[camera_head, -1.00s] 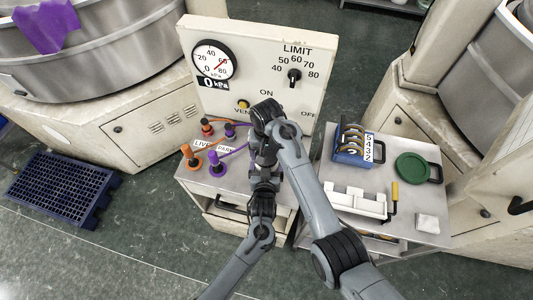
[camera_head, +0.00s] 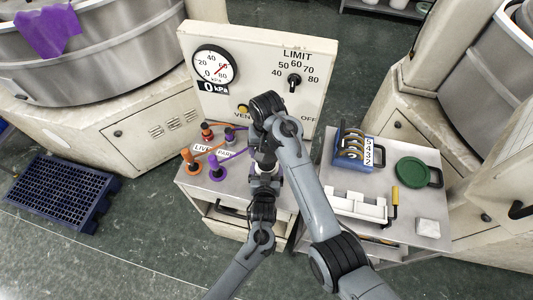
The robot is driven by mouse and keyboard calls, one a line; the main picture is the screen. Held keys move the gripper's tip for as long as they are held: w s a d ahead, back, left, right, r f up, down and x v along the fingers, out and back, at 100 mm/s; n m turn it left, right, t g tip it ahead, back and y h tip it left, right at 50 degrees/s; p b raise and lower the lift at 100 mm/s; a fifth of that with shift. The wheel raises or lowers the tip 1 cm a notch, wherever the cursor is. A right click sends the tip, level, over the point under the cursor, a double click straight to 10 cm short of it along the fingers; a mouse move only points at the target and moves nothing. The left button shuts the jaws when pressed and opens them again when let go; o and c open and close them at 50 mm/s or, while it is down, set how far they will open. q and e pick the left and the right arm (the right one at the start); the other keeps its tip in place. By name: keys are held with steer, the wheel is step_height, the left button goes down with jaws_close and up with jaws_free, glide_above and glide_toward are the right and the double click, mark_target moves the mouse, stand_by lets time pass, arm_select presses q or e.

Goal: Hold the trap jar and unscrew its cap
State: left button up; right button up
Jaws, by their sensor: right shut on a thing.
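The trap jar (camera_head: 264,169) stands at the right of the cart top below the gauge panel. Only a small pale part of it shows between my two grippers. My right gripper (camera_head: 264,156) points down over the jar from above and is shut on its cap, which my wrist hides. My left gripper (camera_head: 264,182) reaches in from the front at the jar's lower part. Its fingers are too small and covered to tell whether they are closed around the jar.
Orange and purple hose plugs (camera_head: 217,170) stand left of the jar, with hoses running behind it. The gauge panel (camera_head: 262,110) rises behind; its display reads 0 kPa. A right-hand cart (camera_head: 400,222) holds a blue rack, a green disc and a white tray. A blue pallet (camera_head: 60,190) lies on the floor.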

arm_select(q)
steer(key=o, duration=1.8)
